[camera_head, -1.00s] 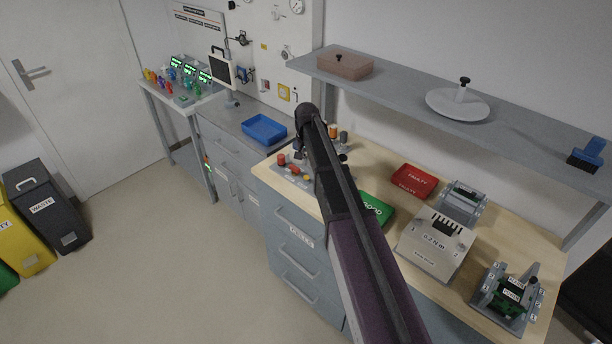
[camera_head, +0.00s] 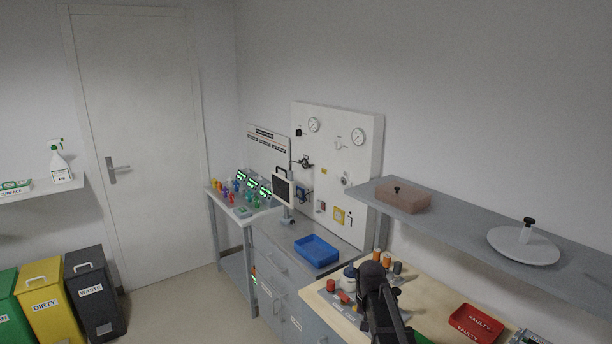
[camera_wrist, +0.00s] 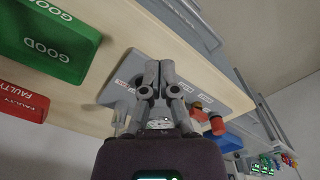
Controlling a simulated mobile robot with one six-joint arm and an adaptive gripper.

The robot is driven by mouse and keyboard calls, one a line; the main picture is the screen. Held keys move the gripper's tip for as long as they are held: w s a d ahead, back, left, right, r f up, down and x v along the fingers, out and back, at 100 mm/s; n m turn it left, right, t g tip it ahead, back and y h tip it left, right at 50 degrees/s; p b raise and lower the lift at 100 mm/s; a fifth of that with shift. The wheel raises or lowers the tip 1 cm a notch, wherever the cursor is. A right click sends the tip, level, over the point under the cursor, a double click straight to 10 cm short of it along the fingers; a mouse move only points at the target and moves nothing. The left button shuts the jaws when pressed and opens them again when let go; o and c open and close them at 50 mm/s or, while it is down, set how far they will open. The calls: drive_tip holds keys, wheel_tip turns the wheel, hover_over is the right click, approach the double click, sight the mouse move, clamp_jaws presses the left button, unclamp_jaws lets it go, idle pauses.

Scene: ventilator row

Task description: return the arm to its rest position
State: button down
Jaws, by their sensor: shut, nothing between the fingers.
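My gripper (camera_wrist: 160,82) shows in the wrist view with its two grey fingers together and nothing between them. It is over the wooden bench top (camera_wrist: 105,65), in front of a grey labelled plate (camera_wrist: 215,75). Whether the fingertips touch the plate cannot be told. In the head view my dark arm (camera_head: 380,305) rises from the bottom edge over the bench, and the gripper's fingers cannot be made out there.
The red FAULTY tray (camera_head: 476,324) and green GOOD tray (camera_wrist: 52,38) lie on the bench. A shelf (camera_head: 455,222) with a brown box (camera_head: 403,198) and white disc (camera_head: 523,246) overhangs it. A blue tray (camera_head: 316,251) stands on the counter. Bins (camera_head: 95,290) stand at left.

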drive_tip(key=s+n, duration=0.2)
drive_tip(key=s, duration=1.2)
drive_tip(key=shift+s, duration=0.35)
drive_tip(key=shift+s+a, duration=0.1)
idle(1.2)
